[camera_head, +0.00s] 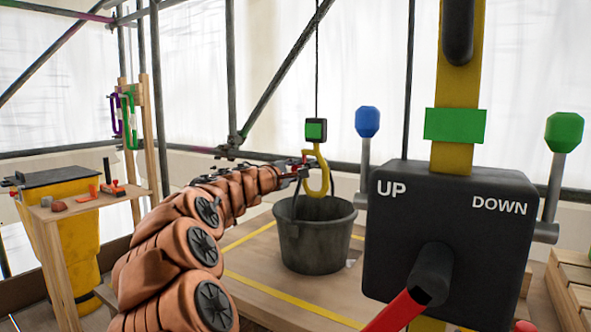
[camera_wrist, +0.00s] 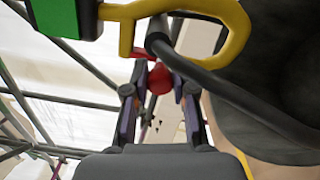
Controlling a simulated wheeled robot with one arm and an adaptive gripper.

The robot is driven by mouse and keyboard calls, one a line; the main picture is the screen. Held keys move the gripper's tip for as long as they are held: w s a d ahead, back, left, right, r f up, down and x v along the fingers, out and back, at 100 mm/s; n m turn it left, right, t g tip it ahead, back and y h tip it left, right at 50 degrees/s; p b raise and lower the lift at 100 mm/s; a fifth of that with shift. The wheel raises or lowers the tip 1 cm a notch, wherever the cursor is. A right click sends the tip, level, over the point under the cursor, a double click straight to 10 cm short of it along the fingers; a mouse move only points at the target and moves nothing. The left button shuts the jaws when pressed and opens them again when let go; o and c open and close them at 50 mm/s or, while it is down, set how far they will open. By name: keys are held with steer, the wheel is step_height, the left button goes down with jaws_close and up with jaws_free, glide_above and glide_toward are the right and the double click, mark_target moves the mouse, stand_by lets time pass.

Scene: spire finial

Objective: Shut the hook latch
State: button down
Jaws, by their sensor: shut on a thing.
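The yellow hook (camera_head: 318,172) hangs below a green and black block (camera_head: 316,131) on a cable, above the bucket. In the wrist view the hook (camera_wrist: 236,30) fills the top, with the bucket's dark handle (camera_wrist: 185,68) passing through its loop. A red piece (camera_wrist: 159,78), seemingly the hook latch, sits beside the hook's opening. My gripper (camera_wrist: 159,88) has its fingers on either side of this red piece and is shut on it. In the head view my gripper (camera_head: 303,170) is at the hook's left side. Whether the latch closes the hook's mouth I cannot tell.
The dark bucket (camera_head: 315,245) stands on a wooden platform with yellow lines (camera_head: 270,294) below the hook. A black UP/DOWN control box (camera_head: 445,240) with levers stands at right front. A small wooden table (camera_head: 90,203) with tools is at left. Scaffold poles stand behind.

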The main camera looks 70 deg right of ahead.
steer(key=c, duration=0.9)
jaws_free()
steer(key=shift+c, duration=0.2)
steer(key=shift+a, duration=0.15)
steer(key=v, duration=1.1)
steer(key=shift+a, duration=0.35)
